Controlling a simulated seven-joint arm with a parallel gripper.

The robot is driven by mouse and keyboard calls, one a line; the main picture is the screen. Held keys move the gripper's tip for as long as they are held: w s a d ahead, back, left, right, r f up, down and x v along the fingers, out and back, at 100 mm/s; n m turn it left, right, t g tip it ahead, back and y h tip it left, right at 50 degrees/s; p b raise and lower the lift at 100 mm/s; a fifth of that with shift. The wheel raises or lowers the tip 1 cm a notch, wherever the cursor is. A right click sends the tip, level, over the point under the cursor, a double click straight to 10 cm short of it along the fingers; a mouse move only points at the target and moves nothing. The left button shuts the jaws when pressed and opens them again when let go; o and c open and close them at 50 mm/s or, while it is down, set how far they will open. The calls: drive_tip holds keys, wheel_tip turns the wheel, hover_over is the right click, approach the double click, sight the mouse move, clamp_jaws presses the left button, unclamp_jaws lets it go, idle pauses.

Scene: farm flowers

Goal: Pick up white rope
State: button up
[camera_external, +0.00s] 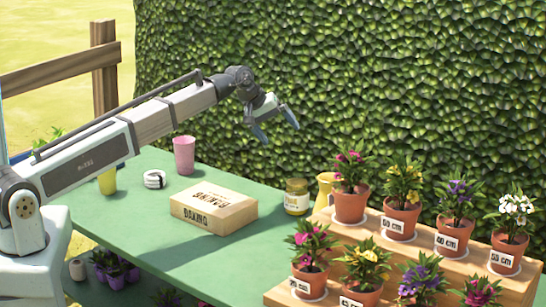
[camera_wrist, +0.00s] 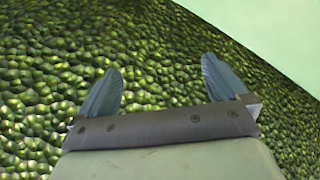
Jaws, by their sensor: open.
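In the external view, a small white coil with dark bands (camera_external: 154,179), which looks like the white rope, lies on the green table (camera_external: 150,235), left of the wooden box. My gripper (camera_external: 276,130) is open and empty, raised well above the table to the right of the coil, with its blue fingers pointing down. In the wrist view my gripper (camera_wrist: 160,85) shows two blue fingers spread apart with nothing between them. The rope does not show in the wrist view.
A pink cup (camera_external: 184,155) stands just behind the coil, and a yellow cup (camera_external: 107,182) is to its left. The wooden box (camera_external: 213,208) and a jar (camera_external: 296,197) are to the right. Potted flowers fill the wooden steps (camera_external: 440,262). A leafy hedge (camera_external: 350,80) stands behind.

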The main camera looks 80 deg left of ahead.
drive_tip(key=s+a+f+g, duration=0.2)
drive_tip(key=s+a, duration=0.3)
drive_tip(key=s, duration=0.3)
drive_tip(key=s+a+f+g, duration=0.1)
drive_tip(key=s+a, duration=0.4)
drive_tip(key=s, duration=0.4)
drive_tip(key=g+h, duration=0.2)
drive_tip(key=g, duration=0.2)
hover_over(154, 173)
wheel_tip(154, 173, down, 4)
drive_tip(key=r, duration=0.1)
drive_tip(key=shift+d+f, duration=0.1)
drive_tip(key=shift+f, duration=6.5)
drive_tip(key=shift+c, duration=0.3)
drive_tip(key=c, duration=1.1)
